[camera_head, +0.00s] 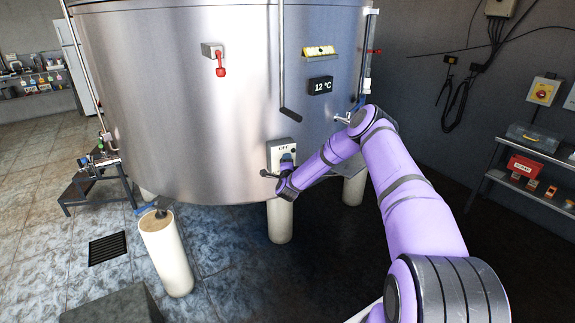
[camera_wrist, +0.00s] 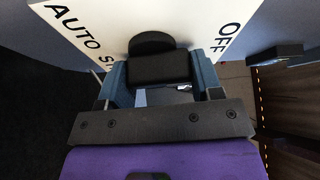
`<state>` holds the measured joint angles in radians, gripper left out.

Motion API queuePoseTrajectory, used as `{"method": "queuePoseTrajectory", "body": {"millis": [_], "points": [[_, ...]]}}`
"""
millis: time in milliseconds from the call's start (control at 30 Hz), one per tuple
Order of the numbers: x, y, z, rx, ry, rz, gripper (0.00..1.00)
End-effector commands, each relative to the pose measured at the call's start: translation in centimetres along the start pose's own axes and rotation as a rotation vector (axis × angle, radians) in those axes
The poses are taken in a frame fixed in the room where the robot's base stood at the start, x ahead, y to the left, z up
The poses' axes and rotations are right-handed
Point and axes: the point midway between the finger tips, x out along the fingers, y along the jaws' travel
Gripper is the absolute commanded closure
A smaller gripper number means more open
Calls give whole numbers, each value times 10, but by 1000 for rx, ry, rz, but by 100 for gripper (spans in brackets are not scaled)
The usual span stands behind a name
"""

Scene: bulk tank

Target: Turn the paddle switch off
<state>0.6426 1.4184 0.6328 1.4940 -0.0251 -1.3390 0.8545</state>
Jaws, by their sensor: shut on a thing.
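The paddle switch (camera_head: 283,146) is a pale box low on the front of the steel tank, with "OFF" printed near its top. In the wrist view its white plate (camera_wrist: 103,24) shows "AUTO S…" at the left and "OFF" at the right. The black paddle (camera_wrist: 155,66) stands out from the plate. My gripper (camera_wrist: 160,78) has its blue fingers on either side of the paddle and is shut on it. In the head view my gripper (camera_head: 287,161) is at the lower part of the switch and hides the paddle there.
The tank (camera_head: 160,100) also carries a red-handled valve (camera_head: 220,66), a "12 °C" display (camera_head: 321,86) and a hanging rod (camera_head: 283,60). A pale post (camera_head: 166,255) stands at the lower left. A shelf with a red box (camera_head: 525,167) is at the right.

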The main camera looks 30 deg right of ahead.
Motion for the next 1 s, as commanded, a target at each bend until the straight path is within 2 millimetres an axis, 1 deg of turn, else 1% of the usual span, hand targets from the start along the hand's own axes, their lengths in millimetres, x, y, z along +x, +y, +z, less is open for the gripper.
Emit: {"method": "queuePoseTrajectory", "body": {"millis": [300,767,800,900,1000], "points": [[-1,2,0,88,-1,39,64],[0,2,-1,98,-1,44,64],[0,2,-1,98,0,44,36],[0,2,-1,98,0,43,15],[0,2,-1,98,0,43,15]]}}
